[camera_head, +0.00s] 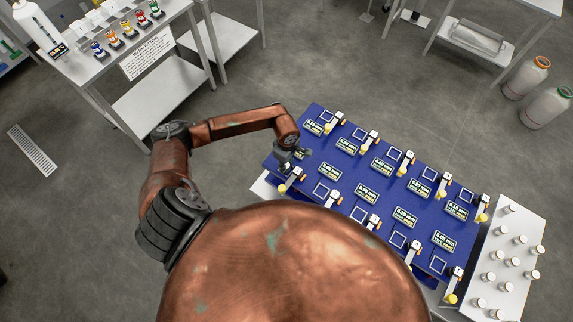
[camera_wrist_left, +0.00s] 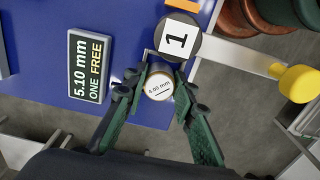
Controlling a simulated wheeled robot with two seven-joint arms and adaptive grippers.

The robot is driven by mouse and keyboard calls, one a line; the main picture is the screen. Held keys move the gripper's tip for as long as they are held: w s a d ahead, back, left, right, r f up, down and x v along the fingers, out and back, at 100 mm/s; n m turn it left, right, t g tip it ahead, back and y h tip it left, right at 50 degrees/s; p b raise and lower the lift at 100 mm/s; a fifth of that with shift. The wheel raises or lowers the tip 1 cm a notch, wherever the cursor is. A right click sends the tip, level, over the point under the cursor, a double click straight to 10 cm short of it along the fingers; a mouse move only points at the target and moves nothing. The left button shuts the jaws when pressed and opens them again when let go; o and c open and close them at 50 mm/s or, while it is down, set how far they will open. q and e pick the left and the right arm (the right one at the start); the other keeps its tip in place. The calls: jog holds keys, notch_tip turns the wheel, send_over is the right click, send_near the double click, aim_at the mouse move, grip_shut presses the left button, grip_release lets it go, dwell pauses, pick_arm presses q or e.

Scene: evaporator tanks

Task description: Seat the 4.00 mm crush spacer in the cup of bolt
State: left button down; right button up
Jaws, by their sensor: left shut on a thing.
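The crush spacer (camera_wrist_left: 159,88) is a small round piece with a white face reading "4.00 mm", seen in the left wrist view. My left gripper (camera_wrist_left: 157,82) is shut on it, with one green finger on each side. In the head view my left gripper (camera_head: 287,164) is over the left end of the blue board (camera_head: 335,165). Just beyond the spacer is a dark round piece with a white "1" label (camera_wrist_left: 177,39), on a pale arm with a yellow knob (camera_wrist_left: 299,84). I cannot make out the bolt's cup. My right gripper is not in view.
A sign reading "5.10 mm ONE FREE" (camera_wrist_left: 90,67) is left of the spacer. Several signs, square outlines and yellow-knobbed fixtures cover the board. White bottles stand on a white surface (camera_head: 540,205) at right. A table with coloured items (camera_head: 100,62) is at upper left.

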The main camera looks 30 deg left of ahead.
pick_arm(q)
jog(key=shift+f, duration=0.1)
jog(key=c, duration=2.1)
grip_release()
jog(key=shift+f, duration=0.1)
jog(key=o, duration=0.5)
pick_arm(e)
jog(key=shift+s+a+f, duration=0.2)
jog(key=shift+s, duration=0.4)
